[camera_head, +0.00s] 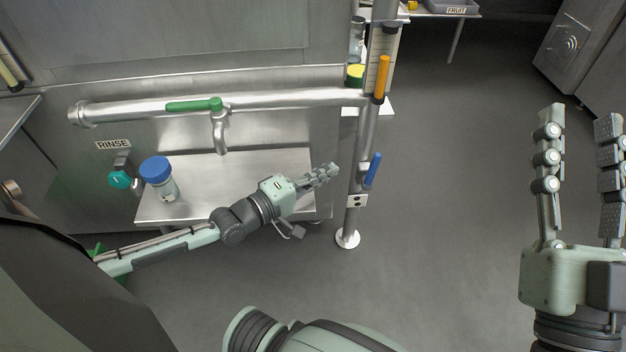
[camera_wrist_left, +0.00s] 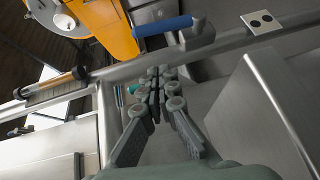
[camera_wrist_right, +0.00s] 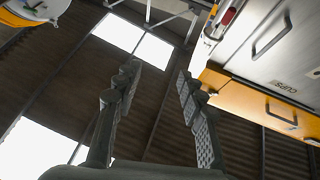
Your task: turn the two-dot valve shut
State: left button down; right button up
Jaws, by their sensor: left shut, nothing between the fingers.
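The two-dot valve has a blue lever (camera_head: 374,168) on the upright steel pipe. A white plate with two black dots (camera_head: 357,200) sits just below it on the pipe. The lever runs roughly along the pipe, standing off it. In the left wrist view the blue lever (camera_wrist_left: 162,26) and the dot plate (camera_wrist_left: 263,21) show beyond the fingertips. My left gripper (camera_head: 332,170) is shut and empty, just left of the pipe at about the lever's height, apparently apart from it. My right gripper (camera_head: 580,115) is open and empty, far right over the floor.
A green lever (camera_head: 195,105) is on the horizontal pipe above a spout. A blue-lidded jar (camera_head: 160,180) stands on the steel shelf (camera_head: 240,175), beside a teal knob (camera_head: 120,179) labelled RINSE. Floor right of the pipe is clear.

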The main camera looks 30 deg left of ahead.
aim_at(371, 172)
pick_arm(q)
jog(key=w+d, duration=0.5)
jog(key=shift+f, duration=0.4)
pick_arm(e)
jog(key=shift+s+d+r+t, duration=0.3)
jog(key=shift+s+r+t, duration=0.1)
jog(key=shift+r+t, duration=0.25)
pick_arm(q)
jog(key=shift+w, duration=0.1)
pick_arm(e)
jog(key=shift+r, duration=0.1)
